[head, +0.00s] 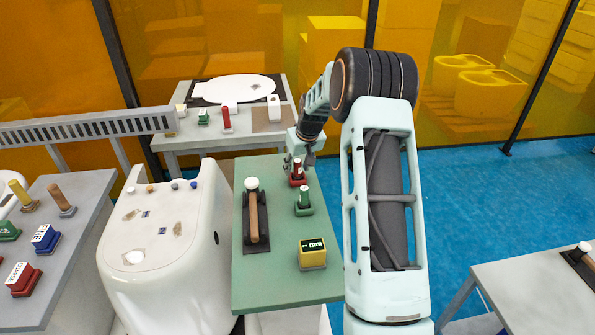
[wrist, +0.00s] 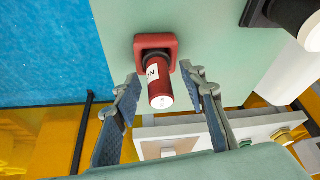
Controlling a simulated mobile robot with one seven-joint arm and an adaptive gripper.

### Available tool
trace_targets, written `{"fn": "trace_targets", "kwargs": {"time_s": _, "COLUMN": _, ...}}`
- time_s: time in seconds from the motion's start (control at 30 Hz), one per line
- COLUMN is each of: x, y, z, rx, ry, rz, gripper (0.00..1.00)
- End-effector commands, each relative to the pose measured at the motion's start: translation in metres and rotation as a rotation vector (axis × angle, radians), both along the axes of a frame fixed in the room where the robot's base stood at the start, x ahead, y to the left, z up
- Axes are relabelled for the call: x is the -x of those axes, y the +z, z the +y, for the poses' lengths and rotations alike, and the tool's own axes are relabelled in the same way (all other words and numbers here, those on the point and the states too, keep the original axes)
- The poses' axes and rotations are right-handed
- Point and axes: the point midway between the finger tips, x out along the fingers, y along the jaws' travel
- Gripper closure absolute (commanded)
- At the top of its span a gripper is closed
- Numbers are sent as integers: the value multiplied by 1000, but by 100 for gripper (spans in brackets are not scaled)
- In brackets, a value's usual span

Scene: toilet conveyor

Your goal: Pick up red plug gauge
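The red plug gauge (head: 297,168) stands upright in a red square base (head: 297,181) near the far right part of the green table (head: 280,270). In the wrist view the gauge (wrist: 159,88) is a red cylinder with a white label and pale end, on its red base (wrist: 156,46). My gripper (wrist: 160,76) is open, one finger on each side of the gauge, with visible gaps. In the head view my gripper (head: 297,158) is at the gauge, and my arm partly hides its fingers.
A green plug gauge (head: 304,197), a yellow block (head: 312,252) and a wooden-handled tool (head: 254,215) share the green table. A white toilet (head: 160,240) stands to the left. Another red gauge (head: 226,118) stands on the back table.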

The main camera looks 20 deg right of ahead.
Motion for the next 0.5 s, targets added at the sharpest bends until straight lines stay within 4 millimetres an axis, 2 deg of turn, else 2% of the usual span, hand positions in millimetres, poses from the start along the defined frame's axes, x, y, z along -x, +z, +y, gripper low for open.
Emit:
{"fn": "trace_targets", "kwargs": {"time_s": 0.13, "x": 0, "y": 0, "z": 0, "rx": 0, "ry": 0, "rz": 0, "gripper": 61}}
{"fn": "trace_targets", "kwargs": {"time_s": 0.5, "x": 0, "y": 0, "z": 0, "rx": 0, "ry": 0, "rz": 0, "gripper": 100}}
